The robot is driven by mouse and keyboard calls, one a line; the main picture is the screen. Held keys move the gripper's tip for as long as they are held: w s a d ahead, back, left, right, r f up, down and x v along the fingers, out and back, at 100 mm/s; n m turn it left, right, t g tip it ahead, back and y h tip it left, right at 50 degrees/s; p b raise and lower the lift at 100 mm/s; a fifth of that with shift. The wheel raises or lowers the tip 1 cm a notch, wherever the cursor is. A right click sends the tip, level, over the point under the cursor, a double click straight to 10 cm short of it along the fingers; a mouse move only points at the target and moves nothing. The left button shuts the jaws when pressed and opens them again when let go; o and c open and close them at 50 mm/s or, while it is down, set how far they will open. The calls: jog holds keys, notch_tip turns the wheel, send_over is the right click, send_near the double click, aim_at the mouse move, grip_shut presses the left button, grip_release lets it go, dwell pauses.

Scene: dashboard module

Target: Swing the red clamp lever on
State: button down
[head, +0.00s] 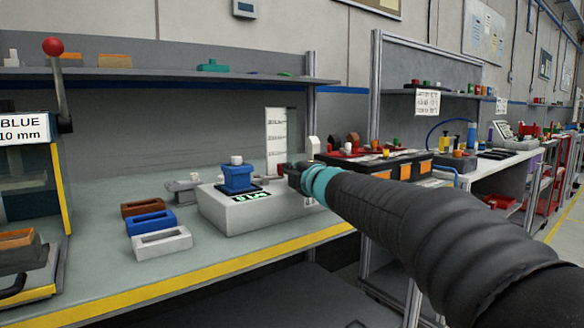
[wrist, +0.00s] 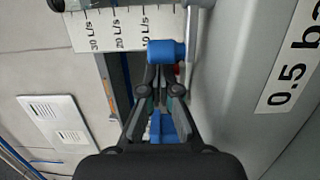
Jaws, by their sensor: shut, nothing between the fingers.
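No part can be surely told as the red clamp lever. A small bit of red (wrist: 177,71) shows beside the fingertips in the wrist view, mostly hidden. My gripper (head: 293,174) is at the right end of the light grey dashboard module (head: 240,212) in the head view. In the wrist view my gripper (wrist: 158,82) is shut and empty, with its tips just short of a blue rounded part (wrist: 166,51). A pale rod (wrist: 191,40) runs beside that part. I cannot tell whether the tips touch it.
A lever with a red ball knob (head: 53,46) stands upright at the far left. Brown, blue and white blocks (head: 162,242) lie left of the module. A scale plate (wrist: 120,30) and a grey panel marked 0.5 (wrist: 288,95) flank my gripper.

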jog(key=shift+w+a, duration=0.1)
jog(key=shift+w, duration=0.05)
dwell(0.5)
jog(key=v, duration=1.2)
jog(key=s+d+f+m+g+h, duration=0.35)
jog(key=d+f+m+h, duration=0.65)
jog(key=d+f+m, duration=0.35)
jog(key=s+f+m+g, duration=0.3)
jog(key=s+f+m, duration=0.2)
jog(key=s, duration=0.9)
jog(key=s+f+m+g+y, duration=0.1)
jog(key=s+f+m+g, duration=0.2)
jog(key=s+f, duration=0.6)
jog(key=s+m, duration=0.2)
jog(key=s, duration=0.2)
jog(key=shift+s+d+f+g, duration=0.15)
jog(key=shift+s+d+g, duration=0.05)
jog(key=shift+s+g, duration=0.2)
